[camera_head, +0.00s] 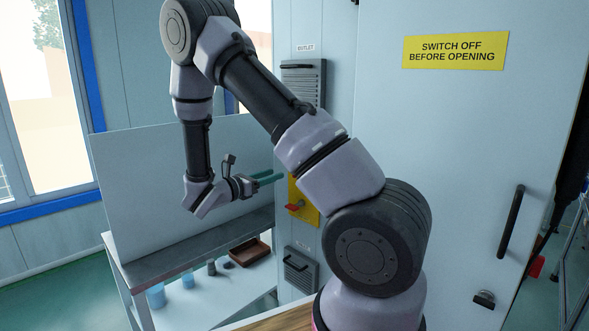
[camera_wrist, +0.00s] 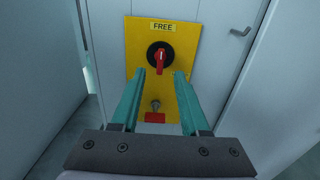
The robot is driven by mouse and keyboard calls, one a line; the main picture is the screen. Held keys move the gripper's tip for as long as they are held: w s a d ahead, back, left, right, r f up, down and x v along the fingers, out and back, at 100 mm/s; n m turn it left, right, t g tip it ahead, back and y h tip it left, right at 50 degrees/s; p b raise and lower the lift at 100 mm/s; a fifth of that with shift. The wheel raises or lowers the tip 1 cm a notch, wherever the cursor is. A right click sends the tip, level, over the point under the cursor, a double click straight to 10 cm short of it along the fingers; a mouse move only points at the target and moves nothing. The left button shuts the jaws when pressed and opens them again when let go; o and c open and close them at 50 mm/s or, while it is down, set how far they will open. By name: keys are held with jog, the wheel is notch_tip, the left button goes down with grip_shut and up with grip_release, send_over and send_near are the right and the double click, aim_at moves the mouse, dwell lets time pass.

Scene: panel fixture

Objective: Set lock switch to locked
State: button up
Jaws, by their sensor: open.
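The lock switch (camera_wrist: 160,58) is a red handle on a round black base, set on a yellow panel (camera_wrist: 188,38) under a label reading "FREE" (camera_wrist: 162,27). The handle stands upright in the wrist view. Below it on the panel is a red part on a short stem (camera_wrist: 155,114); it also shows in the head view (camera_head: 296,206). My gripper (camera_wrist: 160,82) has two green fingers, open and empty, pointing at the panel on either side of the switch's lower part in the picture. It also shows in the head view (camera_head: 272,177). I cannot tell contact. My arm hides the panel's upper part there.
A dark vent labelled "OUTLET" (camera_head: 303,83) is above the panel and another vent (camera_head: 301,271) is below. A cabinet door (camera_head: 450,150) with a black handle (camera_head: 511,222) is on the right. A shelf with blue cups and a brown tray (camera_head: 249,252) stands at lower left.

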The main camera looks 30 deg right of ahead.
jog(key=x, duration=1)
jog(key=shift+d, duration=0.25)
jog(key=shift+c, duration=0.3)
grip_shut()
